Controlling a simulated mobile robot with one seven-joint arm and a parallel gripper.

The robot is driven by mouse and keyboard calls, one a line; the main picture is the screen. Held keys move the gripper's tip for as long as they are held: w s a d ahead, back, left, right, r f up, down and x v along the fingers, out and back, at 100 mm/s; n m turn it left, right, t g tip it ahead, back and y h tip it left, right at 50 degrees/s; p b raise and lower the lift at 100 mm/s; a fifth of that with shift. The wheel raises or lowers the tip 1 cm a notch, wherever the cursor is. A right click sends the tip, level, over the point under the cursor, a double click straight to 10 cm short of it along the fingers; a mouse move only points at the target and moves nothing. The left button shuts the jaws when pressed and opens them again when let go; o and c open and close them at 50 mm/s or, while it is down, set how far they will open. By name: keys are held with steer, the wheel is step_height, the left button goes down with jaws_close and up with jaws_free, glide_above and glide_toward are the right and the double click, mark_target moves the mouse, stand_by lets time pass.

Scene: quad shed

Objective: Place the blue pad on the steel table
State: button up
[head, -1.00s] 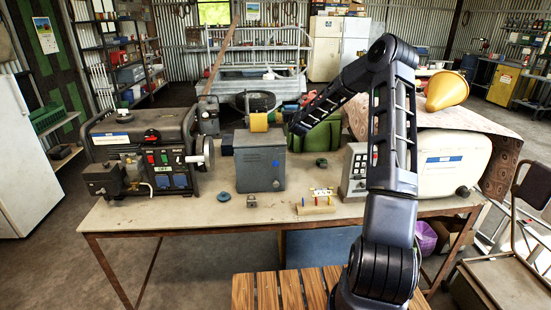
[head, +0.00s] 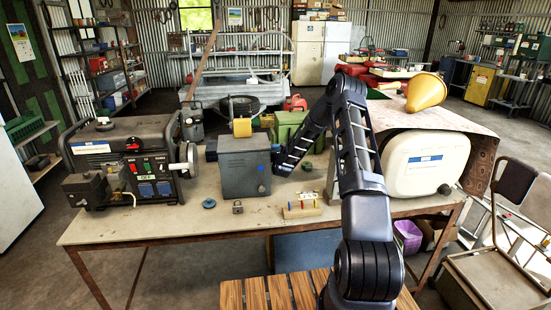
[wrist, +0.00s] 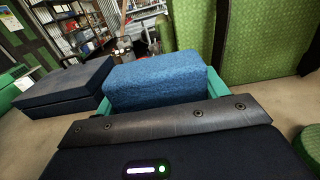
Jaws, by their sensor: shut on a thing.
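The blue pad (wrist: 155,80) is a thick, rough-surfaced block in the wrist view. My gripper (wrist: 160,88) is shut on it, with a teal finger at each side of the pad. In the head view my arm reaches over the table and down beside the grey metal box; the gripper and pad cannot be made out there. The table (head: 180,228) in front of me has a pale top and rusty metal legs. I cannot tell from its look whether this is the steel table.
A generator (head: 125,165), the grey box (head: 245,172) with a yellow block, a green can (head: 291,128) and a white tank (head: 428,163) crowd the table. Small parts lie along its front. The front left strip is clear. A slatted wooden surface (head: 268,293) and a chair (head: 500,265) are nearer.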

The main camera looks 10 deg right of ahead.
mark_target(277, 148)
steer(key=shift+f, duration=2.25)
steer(key=shift+f, duration=0.15)
steer(key=o, duration=1)
steer(key=shift+s, duration=0.15)
steer(key=s, duration=0.4)
steer(key=shift+s, duration=0.15)
steer(key=shift+s+r, duration=0.2)
steer(key=shift+r, duration=3.45)
